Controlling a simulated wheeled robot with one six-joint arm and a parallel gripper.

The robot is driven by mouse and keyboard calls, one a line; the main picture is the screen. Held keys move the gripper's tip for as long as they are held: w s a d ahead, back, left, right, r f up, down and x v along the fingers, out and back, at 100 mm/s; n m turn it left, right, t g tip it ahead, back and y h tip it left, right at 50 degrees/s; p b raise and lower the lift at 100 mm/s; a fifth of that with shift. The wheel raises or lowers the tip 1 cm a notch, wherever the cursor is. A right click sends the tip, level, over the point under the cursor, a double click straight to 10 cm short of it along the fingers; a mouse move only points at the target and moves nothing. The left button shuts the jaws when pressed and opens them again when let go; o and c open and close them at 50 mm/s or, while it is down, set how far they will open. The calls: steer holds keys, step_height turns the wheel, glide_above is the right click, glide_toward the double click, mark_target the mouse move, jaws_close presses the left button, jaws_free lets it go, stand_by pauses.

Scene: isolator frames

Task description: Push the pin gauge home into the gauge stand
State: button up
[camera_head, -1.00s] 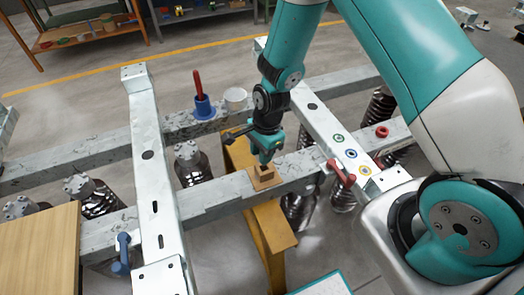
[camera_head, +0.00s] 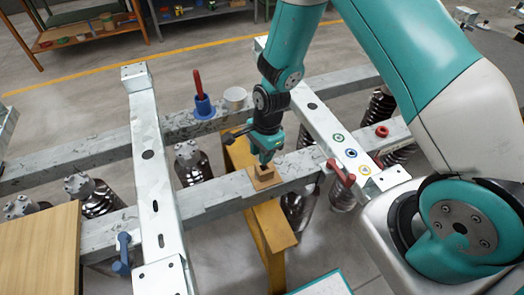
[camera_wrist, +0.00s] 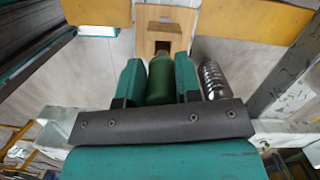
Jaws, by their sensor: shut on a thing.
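My gripper (camera_head: 265,160) is over the near metal beam. In the wrist view its two teal fingers (camera_wrist: 159,82) are shut on the pin gauge, a dark green cylinder (camera_wrist: 160,82). The gauge stand, a small light-wood block (camera_head: 265,183), sits on the beam just below my fingertips. In the wrist view the stand (camera_wrist: 151,26) has a dark opening in it, and the gauge's far end is lined up with it. I cannot tell how deep the gauge sits. In the head view the gauge is mostly hidden by my gripper.
A blue holder (camera_head: 203,108) with a red handle and a white cup (camera_head: 235,95) stand on the far beam. A raised metal crossbar (camera_head: 150,175) lies left, with a blue clamp (camera_head: 123,255).

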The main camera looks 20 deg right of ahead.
steer(key=shift+f+b, duration=1.4)
steer(key=shift+f, duration=0.75)
steer(key=o, duration=1)
steer(key=d+r, duration=0.1)
steer(key=r, duration=1)
steer(key=d+r, duration=0.1)
steer(key=r, duration=0.5)
steer(key=shift+w+d+r+b, duration=0.1)
steer(key=shift+w+d+b, duration=0.2)
steer(key=shift+w, duration=0.05)
steer(key=s+a+r+n, duration=0.2)
steer(key=s+r+n, duration=0.2)
steer(key=s+n, duration=0.2)
steer(key=s+a+r+n+y, duration=0.1)
steer(key=s+a+r+n, duration=0.1)
steer(key=s+r+n, duration=0.3)
steer(key=s+a+r+n+y, duration=0.1)
steer(key=s+a+r+n, duration=0.1)
steer(key=s+r+n, duration=0.3)
steer(key=shift+s+r+n, duration=0.15)
steer(key=shift+s+n, duration=1)
steer(key=shift+n, duration=0.4)
steer(key=shift+s+r+n, duration=0.1)
steer(key=shift+s+n, duration=1)
steer(key=shift+n, duration=0.45)
